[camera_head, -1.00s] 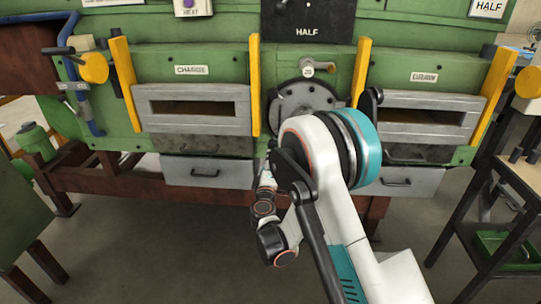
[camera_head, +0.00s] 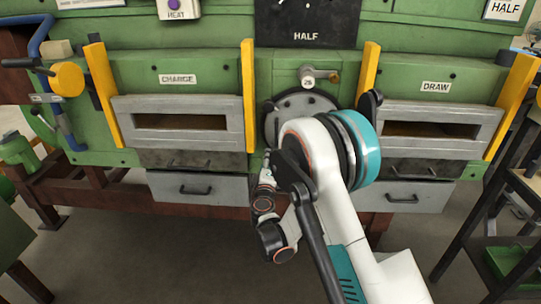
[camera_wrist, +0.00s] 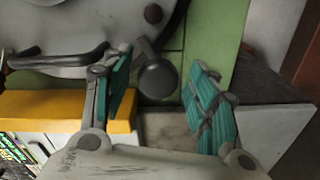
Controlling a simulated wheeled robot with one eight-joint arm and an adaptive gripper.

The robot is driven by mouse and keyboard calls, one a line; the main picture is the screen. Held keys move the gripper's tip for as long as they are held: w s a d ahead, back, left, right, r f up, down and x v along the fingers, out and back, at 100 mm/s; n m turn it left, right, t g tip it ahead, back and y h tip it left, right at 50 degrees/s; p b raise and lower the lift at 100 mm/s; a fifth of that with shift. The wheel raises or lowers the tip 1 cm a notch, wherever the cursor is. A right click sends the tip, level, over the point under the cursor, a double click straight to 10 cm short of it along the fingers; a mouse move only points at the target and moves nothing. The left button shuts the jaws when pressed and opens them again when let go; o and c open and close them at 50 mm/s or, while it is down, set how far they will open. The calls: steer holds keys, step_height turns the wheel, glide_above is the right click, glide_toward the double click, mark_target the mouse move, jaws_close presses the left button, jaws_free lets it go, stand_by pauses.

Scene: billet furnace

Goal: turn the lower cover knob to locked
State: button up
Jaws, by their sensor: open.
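The round grey cover (camera_head: 285,118) is on the green furnace front, mostly behind my arm in the head view. In the wrist view its grey face (camera_wrist: 70,68) fills the upper left, with a dark bar handle (camera_wrist: 60,58). A dark round knob (camera_wrist: 156,79) on a short stem is at the cover's edge, and I take it for the lower cover knob. My gripper (camera_wrist: 162,66) is open.
Yellow posts (camera_head: 248,95) flank the cover. The charge slot (camera_head: 180,121) is left and the draw slot (camera_head: 430,130) right, with grey drawers (camera_head: 195,188) below. A dark stand (camera_head: 480,205) is at the right. The floor in front is open.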

steer(key=shift+w, duration=0.5)
steer(key=c, duration=1.1)
steer(key=shift+o, duration=0.2)
steer(key=o, duration=1.1)
steer(key=shift+c, duration=0.2)
steer(key=shift+s, duration=0.1)
steer(key=s, duration=0.7)
steer(key=shift+s+a, duration=0.15)
steer(key=shift+s, duration=0.05)
